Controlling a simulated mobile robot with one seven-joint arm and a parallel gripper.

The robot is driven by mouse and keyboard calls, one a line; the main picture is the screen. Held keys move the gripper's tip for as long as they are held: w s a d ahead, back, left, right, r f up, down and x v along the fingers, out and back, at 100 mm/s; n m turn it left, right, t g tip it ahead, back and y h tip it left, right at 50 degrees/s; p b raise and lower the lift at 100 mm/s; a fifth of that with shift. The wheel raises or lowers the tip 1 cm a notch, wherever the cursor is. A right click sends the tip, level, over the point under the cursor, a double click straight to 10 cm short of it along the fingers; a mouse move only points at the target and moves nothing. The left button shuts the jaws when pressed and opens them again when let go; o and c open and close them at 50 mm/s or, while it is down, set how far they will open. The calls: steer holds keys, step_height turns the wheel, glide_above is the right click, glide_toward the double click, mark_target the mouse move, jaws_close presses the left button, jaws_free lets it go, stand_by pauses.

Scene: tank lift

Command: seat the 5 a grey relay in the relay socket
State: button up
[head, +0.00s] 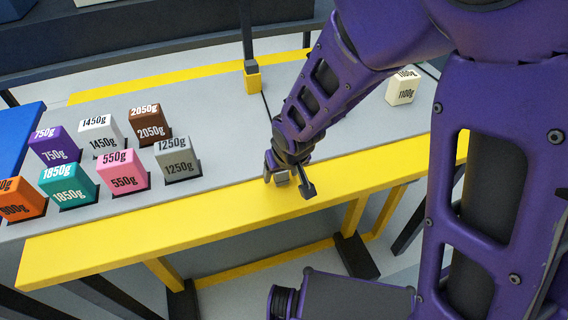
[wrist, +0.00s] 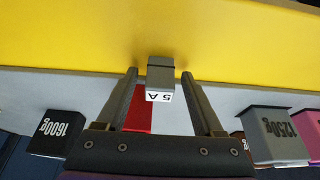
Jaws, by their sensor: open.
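The grey relay (wrist: 160,72), with a white "5 A" label, sits between the two fingertips of my gripper (wrist: 160,75) in the wrist view. A narrow gap seems to show on each side of it. In the head view my gripper (head: 290,186) is open over the yellow front strip of the bench, with the small grey relay (head: 281,177) between its fingers. I cannot tell whether the relay rests on the strip. I cannot make out the relay socket in either view.
Labelled weight blocks, including a grey 1250g one (head: 178,158) and a pink one (head: 123,172), stand left on the grey bench (head: 225,135). A cream block (head: 402,88) stands at right.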

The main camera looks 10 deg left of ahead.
steer(key=shift+o, duration=0.3)
steer(key=p+v, duration=0.8)
steer(key=v, duration=0.4)
steer(key=shift+o, duration=0.2)
steer(key=w+a+r+g+h+p, duration=0.1)
steer(key=w+a+r+g+h, duration=0.1)
steer(key=r, duration=0.4)
steer(key=shift+w+a+r+g, duration=0.2)
steer(key=shift+w+a+g, duration=0.2)
steer(key=shift+w+g, duration=0.55)
steer(key=f, duration=0.8)
steer(key=f+b, duration=0.1)
steer(key=f, duration=0.8)
steer(key=shift+w, duration=0.25)
jaws_close()
